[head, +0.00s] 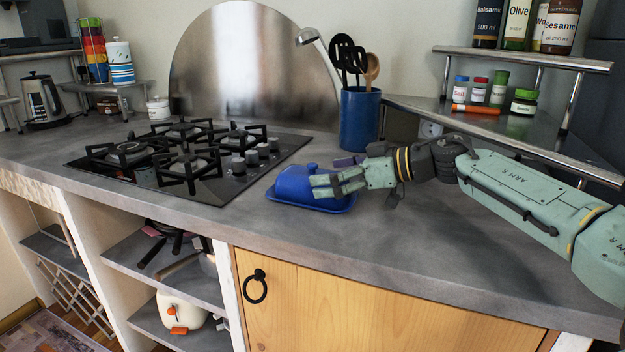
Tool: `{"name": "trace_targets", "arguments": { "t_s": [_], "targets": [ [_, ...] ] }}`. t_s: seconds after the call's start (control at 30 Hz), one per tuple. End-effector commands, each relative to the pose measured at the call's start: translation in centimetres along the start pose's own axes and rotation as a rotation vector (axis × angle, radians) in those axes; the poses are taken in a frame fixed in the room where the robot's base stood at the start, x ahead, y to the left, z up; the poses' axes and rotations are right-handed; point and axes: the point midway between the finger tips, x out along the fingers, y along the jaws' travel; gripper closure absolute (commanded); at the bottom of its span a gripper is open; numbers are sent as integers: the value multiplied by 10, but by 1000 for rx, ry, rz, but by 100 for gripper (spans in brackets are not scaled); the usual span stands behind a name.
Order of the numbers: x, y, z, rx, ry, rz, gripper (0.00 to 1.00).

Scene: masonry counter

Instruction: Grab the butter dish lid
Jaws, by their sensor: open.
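A blue butter dish stands on the grey counter, right of the gas hob. Its domed blue lid (292,183) sits on a blue tray-like base (312,206) with a raised rim. My gripper (325,184) reaches in from the right, with its pale green fingers at the right part of the lid. The fingers are open and hide part of the lid. I cannot tell whether they touch it.
A black gas hob (190,160) lies to the left. A blue utensil holder (359,120) with spoons and a ladle stands behind my gripper. A metal shelf (480,117) with spice jars is at the back right. The counter's front (370,245) is clear.

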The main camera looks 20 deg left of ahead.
Motion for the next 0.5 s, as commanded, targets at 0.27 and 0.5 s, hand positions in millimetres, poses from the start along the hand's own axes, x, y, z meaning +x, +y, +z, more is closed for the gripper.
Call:
{"name": "trace_targets", "arguments": {
  "t_s": [0.27,0.5],
  "targets": [
    [26,-1,1,0,1,0,7],
    [26,-1,1,0,1,0,10]
  ]
}}
